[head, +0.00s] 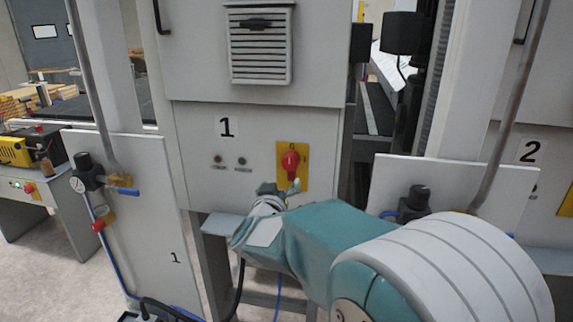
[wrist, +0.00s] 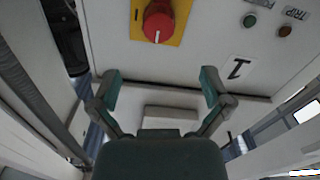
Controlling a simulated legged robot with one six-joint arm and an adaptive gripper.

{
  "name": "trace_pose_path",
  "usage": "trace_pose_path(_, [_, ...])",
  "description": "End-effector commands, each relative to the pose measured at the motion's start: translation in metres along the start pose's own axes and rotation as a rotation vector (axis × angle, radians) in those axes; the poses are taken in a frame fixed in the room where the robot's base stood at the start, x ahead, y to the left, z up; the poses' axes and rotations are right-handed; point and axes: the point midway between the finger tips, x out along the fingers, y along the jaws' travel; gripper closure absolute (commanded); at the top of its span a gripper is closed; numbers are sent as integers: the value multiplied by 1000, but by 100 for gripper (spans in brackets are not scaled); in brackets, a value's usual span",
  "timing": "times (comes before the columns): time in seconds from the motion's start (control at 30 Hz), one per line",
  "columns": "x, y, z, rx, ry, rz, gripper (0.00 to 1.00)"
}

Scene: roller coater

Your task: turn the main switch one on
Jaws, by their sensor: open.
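In the wrist view the red knob (wrist: 158,20) shows at the top edge, partly cut off, with a white mark pointing down in the picture. My gripper (wrist: 161,88) is open and empty, its two teal fingers spread wide, and the knob lies beyond them. In the head view my gripper (head: 280,194) is just below the knob, overlapping the plate's lower part; contact cannot be told.
The cabinet panel (head: 255,130) carries small red and green indicators left of the switch and a vent (head: 261,45) above. A board with a gauge and valve (head: 120,185) stands at left. Another board (head: 470,185) stands at right, before the cabinet marked 2.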

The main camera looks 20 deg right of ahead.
Motion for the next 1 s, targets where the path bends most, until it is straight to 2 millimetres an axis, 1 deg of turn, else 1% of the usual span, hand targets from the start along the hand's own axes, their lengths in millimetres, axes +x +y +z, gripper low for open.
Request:
trace_pose_path(0.17, [18,1,0,-1,1,6,2])
trace_pose_path(0.4, [63,1,0,0,1,4,2])
trace_pose_path(0.6, [94,1,0,0,2,2,2])
trace_pose_path(0.77, [105,1,-1,1,1,1,2])
trace_pose_path(1.0, [107,1,-1,1,2,0,2])
